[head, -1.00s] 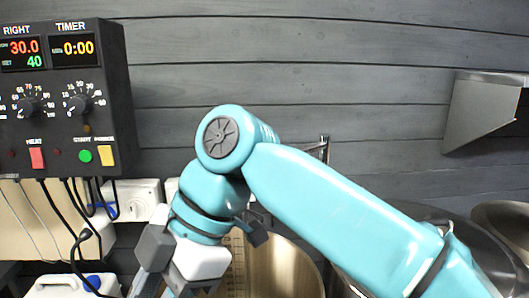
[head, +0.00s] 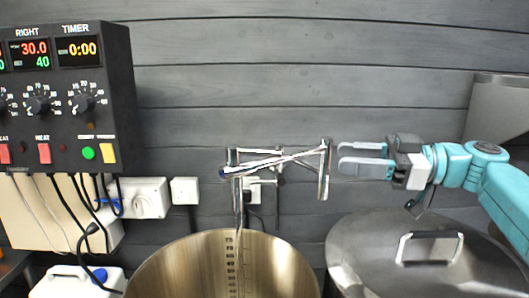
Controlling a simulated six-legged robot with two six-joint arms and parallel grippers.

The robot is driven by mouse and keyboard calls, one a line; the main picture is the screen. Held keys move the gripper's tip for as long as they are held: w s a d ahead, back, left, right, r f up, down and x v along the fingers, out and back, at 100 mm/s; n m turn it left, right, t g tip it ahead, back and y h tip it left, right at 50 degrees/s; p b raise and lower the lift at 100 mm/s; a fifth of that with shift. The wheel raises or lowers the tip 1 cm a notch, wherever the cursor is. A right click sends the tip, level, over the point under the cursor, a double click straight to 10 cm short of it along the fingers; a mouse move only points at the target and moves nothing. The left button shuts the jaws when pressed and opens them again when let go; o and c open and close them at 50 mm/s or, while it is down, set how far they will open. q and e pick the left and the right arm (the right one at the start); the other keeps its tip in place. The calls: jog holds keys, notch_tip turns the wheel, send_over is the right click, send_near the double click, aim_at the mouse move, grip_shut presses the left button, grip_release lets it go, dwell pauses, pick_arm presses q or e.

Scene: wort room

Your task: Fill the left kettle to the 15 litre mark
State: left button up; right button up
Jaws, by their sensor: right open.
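An open steel kettle (head: 180,268) stands at the lower middle, with a litre scale (head: 231,262) on its inner wall. The water level in it cannot be made out. A chrome swing tap (head: 262,163) is on the wall above, its left end over the kettle. A thin vertical line hangs below that end; I cannot tell whether it is water or pipe. My right gripper (head: 362,158) is open and empty, its fingers pointing left, just right of the tap's upright right-hand part and seemingly apart from it. My left gripper is out of view.
A kettle with a handled lid (head: 365,250) stands at the right. A black control box (head: 120,120) with dials, buttons and timer 0:00 hangs at the left, cables below. A white canister (head: 70,285) is at the lower left. Sockets (head: 185,190) are on the wall.

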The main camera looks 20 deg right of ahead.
aim_at(267, 152)
jog(key=p+x, duration=0.4)
jog(key=x, duration=1.1)
jog(key=shift+s+a+r+p, duration=0.1)
jog(key=shift+p, duration=0.2)
jog(key=shift+w+a, duration=0.2)
jog(key=shift+a, duration=0.15)
jog(key=shift+d, duration=0.1)
grip_shut()
